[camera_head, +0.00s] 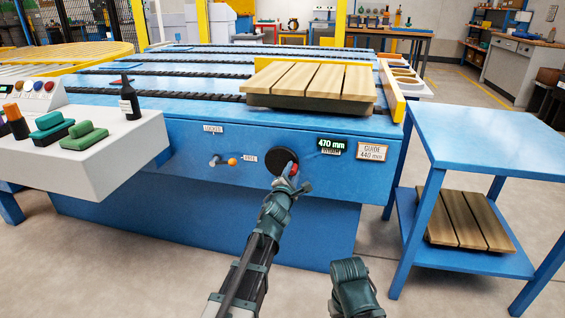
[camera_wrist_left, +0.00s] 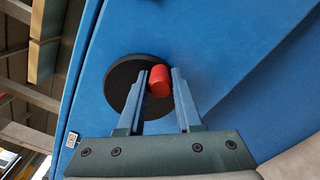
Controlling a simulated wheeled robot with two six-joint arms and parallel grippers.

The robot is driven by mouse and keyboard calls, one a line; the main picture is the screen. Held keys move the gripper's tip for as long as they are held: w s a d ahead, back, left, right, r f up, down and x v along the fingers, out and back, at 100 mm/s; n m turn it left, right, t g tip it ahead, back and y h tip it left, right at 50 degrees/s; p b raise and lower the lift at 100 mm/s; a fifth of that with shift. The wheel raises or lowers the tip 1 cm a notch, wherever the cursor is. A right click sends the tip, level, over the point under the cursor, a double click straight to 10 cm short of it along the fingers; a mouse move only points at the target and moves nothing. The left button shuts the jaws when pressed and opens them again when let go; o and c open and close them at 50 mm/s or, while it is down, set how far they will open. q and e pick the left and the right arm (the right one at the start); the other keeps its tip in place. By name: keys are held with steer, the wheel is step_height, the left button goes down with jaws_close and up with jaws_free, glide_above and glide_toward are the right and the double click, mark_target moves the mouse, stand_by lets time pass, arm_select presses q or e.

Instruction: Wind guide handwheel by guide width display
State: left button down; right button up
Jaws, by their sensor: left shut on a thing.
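The guide handwheel (camera_head: 281,160) is a black disc on the blue front panel of the machine. It also shows in the left wrist view (camera_wrist_left: 122,82), with a red knob (camera_wrist_left: 159,80) near its rim. My left gripper (camera_head: 294,172) is shut on the red knob, with its fingers on either side of it in the wrist view (camera_wrist_left: 166,92). The guide width display (camera_head: 332,145), right of the wheel, reads 470 mm in green. A placard (camera_head: 373,152) beside it reads GUIDE 440 mm. Part of my right arm shows at the bottom; its fingers do not show.
A lever with an orange knob (camera_head: 232,161) sits left of the wheel, at the FREE label (camera_head: 250,159). A wooden pallet load (camera_head: 312,82) lies on the machine top by a yellow guide (camera_head: 392,92). A blue side table (camera_head: 487,135) stands right; a white console (camera_head: 130,147) juts out left.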

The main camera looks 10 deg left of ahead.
mark_target(291, 156)
arm_select(q)
steer(key=n, duration=0.1)
steer(key=r+n+p, duration=0.1)
steer(key=shift+a+r+n, duration=0.15)
steer(key=shift+r+n, duration=0.05)
steer(key=shift+n, duration=0.1)
steer(key=shift+r+n+p, duration=0.25)
steer(key=shift+n+p, duration=0.1)
steer(key=shift+n, duration=0.65)
steer(key=shift+a+r+n, duration=0.1)
steer(key=shift+r+n, duration=0.1)
steer(key=shift+n, duration=0.1)
steer(key=shift+a+r+n+p, duration=0.1)
steer(key=shift+r+n+p, duration=0.2)
steer(key=shift+n, duration=0.25)
steer(key=shift+a+r+n+p, duration=0.15)
steer(key=shift+n+p, duration=0.15)
steer(key=shift+n, duration=0.25)
steer(key=shift+a+r+n, duration=0.2)
steer(key=shift+n, duration=0.8)
